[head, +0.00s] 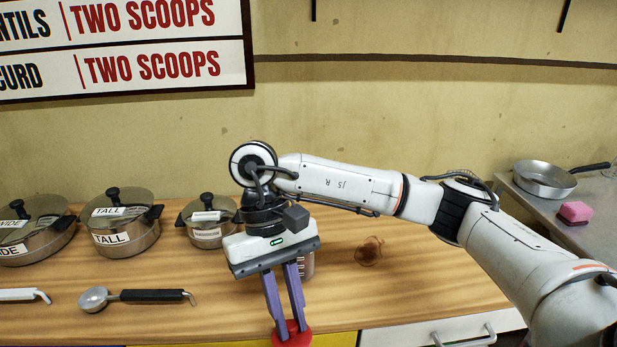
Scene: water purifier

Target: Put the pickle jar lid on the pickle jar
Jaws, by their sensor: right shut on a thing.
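My right gripper (288,327) points down at the front edge of the counter, with its two purple fingers shut on a red round lid (294,340). The lid is cut off by the bottom of the view. A jar (308,264), mostly hidden behind my right gripper, stands on the wooden counter behind it. Only a narrow strip of its side shows, and its top is hidden. The lid is apart from the jar, nearer to me. My left gripper is not in view.
Lidded pots stand at the left: one cut off at the edge, one labelled TALL (127,240) and a smaller one (206,235). A black-handled ladle (95,299) lies in front. A brown onion-like thing (369,250) lies right of the jar. A pan (544,180) and pink sponge (574,211) are far right.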

